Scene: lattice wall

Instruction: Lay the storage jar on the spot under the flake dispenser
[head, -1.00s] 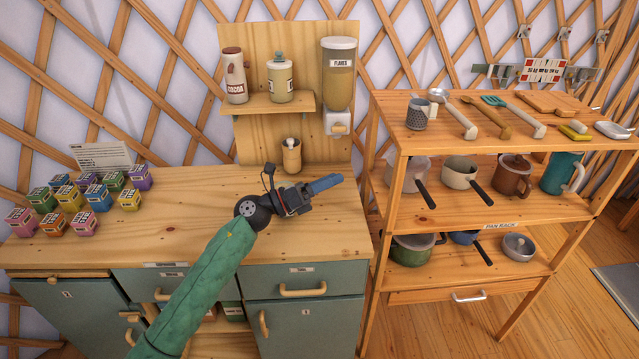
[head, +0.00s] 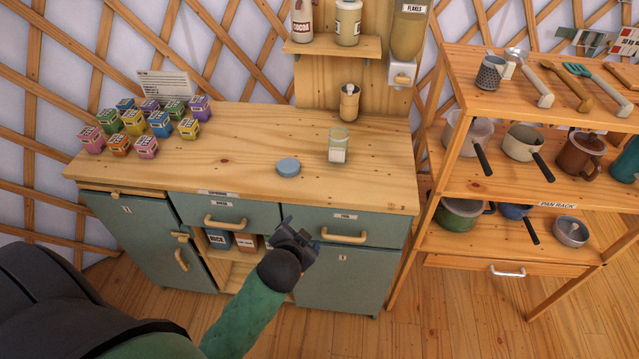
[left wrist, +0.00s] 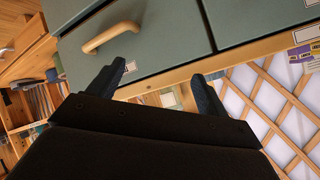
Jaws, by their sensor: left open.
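A small clear jar (head: 338,139) with a white label and greenish rim stands upright on the wooden counter. A round blue lid (head: 288,167) lies to its left; the jar looks uncovered. The flake dispenser (head: 410,35), labelled FLAKES, hangs on the back panel to the right. The counter under it (head: 388,128) is bare, and I see no clear mark there. My left gripper (head: 301,236) is below the counter edge, in front of the drawers, apart from the jar. In the left wrist view its fingers (left wrist: 163,82) are spread and empty. My right gripper is not in view.
Several coloured boxes (head: 140,125) stand at the counter's left. Drawer handles (head: 344,238) stick out near my gripper. A pan rack (head: 510,195) stands to the right.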

